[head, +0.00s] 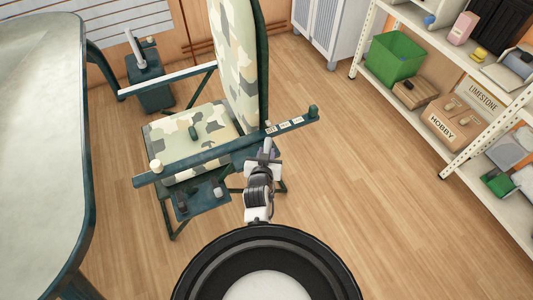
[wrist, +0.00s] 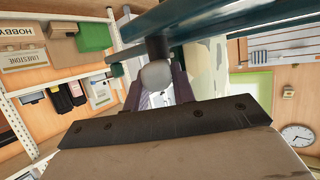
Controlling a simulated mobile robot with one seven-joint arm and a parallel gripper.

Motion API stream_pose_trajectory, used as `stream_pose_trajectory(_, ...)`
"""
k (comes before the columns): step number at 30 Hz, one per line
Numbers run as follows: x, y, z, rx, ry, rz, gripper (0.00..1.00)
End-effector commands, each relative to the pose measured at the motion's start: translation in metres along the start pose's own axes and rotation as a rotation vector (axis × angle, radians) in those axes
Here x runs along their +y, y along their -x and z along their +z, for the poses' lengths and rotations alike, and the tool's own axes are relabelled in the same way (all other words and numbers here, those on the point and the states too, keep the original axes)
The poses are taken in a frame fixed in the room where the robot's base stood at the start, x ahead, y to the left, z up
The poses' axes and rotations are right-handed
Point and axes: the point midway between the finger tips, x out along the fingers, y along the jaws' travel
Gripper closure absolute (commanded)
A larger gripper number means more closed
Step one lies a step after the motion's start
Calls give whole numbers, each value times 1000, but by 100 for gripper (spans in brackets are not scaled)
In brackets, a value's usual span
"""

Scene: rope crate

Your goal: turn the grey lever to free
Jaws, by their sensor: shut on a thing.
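The grey lever (head: 267,144) sits under a dark green bar (head: 220,150) on the camouflage-patterned chair. Three small white labels (head: 284,125) lie along the bar's right part, and the lever is by the leftmost one; their words are too small to read. In the wrist view the lever shows as a rounded grey knob (wrist: 156,75) on a dark stem. My gripper (head: 265,155) is at the lever, and its fingers (wrist: 158,92) are on both sides of the knob, shut on it. The fingertips are partly hidden in the head view.
A pale table (head: 40,130) stands at the left. A shelf (head: 410,110) with a green bin (head: 394,57) and boxes stands at the right. A dark box with a grey handle (head: 149,80) is behind the chair's left side. The wooden floor between chair and shelf is clear.

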Motion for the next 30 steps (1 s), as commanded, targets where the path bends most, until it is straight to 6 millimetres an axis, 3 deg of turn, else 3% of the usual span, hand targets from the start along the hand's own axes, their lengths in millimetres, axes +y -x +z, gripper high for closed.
stream_pose_trajectory(8, 0, 0, 3, -6, 0, 1, 100)
stream_pose_trajectory(9, 0, 0, 3, -6, 0, 1, 69)
stream_pose_trajectory(13, 0, 0, 2, -4, 0, 0, 53)
stream_pose_trajectory(30, 0, 0, -4, -1, 0, 1, 53)
